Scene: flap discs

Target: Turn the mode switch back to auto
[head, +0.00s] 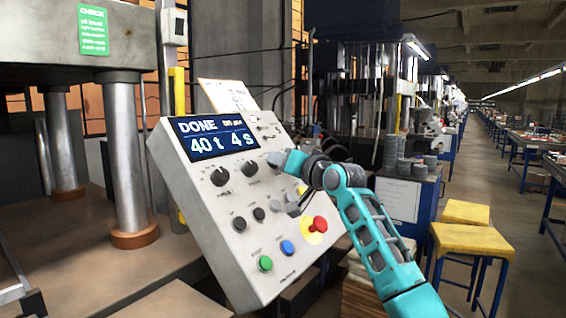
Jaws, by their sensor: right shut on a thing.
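The grey sloped control panel (195,205) stands in the middle, with a lit display (215,138) reading "DONE" and "40 t 4 s". My right gripper (286,203) is at the panel's right half, its fingers shut at the panel face. It appears to be shut on the mode switch, which the fingers and wrist largely hide. I cannot read which way the switch points. Black knobs (218,177) show to the left of the gripper. My left gripper is not in view.
A red mushroom button (318,224) on a yellow plate lies just below right of the gripper. Blue (287,247) and green (265,263) buttons are at the lower edge. A press column (127,160) stands left; yellow stools (460,240) stand right.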

